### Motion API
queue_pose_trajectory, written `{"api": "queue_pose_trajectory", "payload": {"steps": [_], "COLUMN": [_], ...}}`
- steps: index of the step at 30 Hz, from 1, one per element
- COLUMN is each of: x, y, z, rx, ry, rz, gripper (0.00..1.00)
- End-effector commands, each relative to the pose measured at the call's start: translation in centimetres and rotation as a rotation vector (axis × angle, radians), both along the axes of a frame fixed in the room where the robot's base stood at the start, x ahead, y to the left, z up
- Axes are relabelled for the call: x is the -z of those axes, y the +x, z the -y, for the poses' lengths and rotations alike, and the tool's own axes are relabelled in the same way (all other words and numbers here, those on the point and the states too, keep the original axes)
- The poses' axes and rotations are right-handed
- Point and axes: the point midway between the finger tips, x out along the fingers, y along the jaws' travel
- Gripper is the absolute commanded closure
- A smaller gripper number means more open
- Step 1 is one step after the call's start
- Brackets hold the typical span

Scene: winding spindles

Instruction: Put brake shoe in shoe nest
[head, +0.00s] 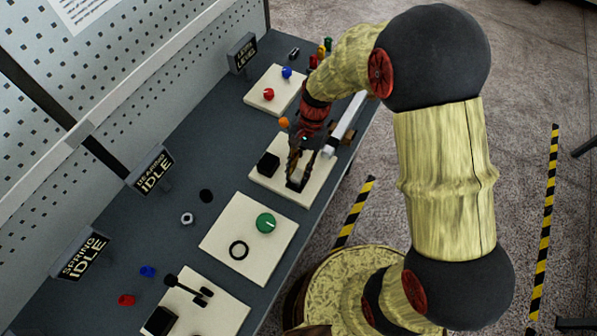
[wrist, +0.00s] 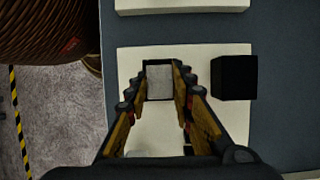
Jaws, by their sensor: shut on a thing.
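My gripper (head: 302,162) is low over a cream plate (head: 316,186) in the head view. In the wrist view my gripper (wrist: 159,88) has its fingers on both sides of a light grey block (wrist: 159,80), which I take to be the brake shoe, and is shut on it. A dark frame, which looks like the shoe nest (wrist: 158,62), shows around the block's far edge. I cannot tell whether the block rests inside the frame or just above it. A black block (wrist: 233,77) stands on the same plate, right of the fingers; it also shows in the head view (head: 268,163).
A plate with red and blue balls (head: 269,94) lies beyond. A long white piece (head: 345,122) is close right of my gripper. Signs stand along the bench's left side.

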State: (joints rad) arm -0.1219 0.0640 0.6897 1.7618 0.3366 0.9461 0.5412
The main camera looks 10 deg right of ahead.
Motion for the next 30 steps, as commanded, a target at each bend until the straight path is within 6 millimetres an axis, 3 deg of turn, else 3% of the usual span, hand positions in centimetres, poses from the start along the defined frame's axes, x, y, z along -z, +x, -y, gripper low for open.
{"api": "queue_pose_trajectory", "payload": {"steps": [23,24,30], "x": [1.4,1.4,1.6], "y": [-0.1,-0.1,-0.3], "z": [0.0,0.0,0.1], "rx": [0.0,0.0,-0.001], "ry": [-0.001,-0.001,-0.003], "rz": [0.0,-0.001,-0.005], "gripper": [1.0,0.75,0.64]}}
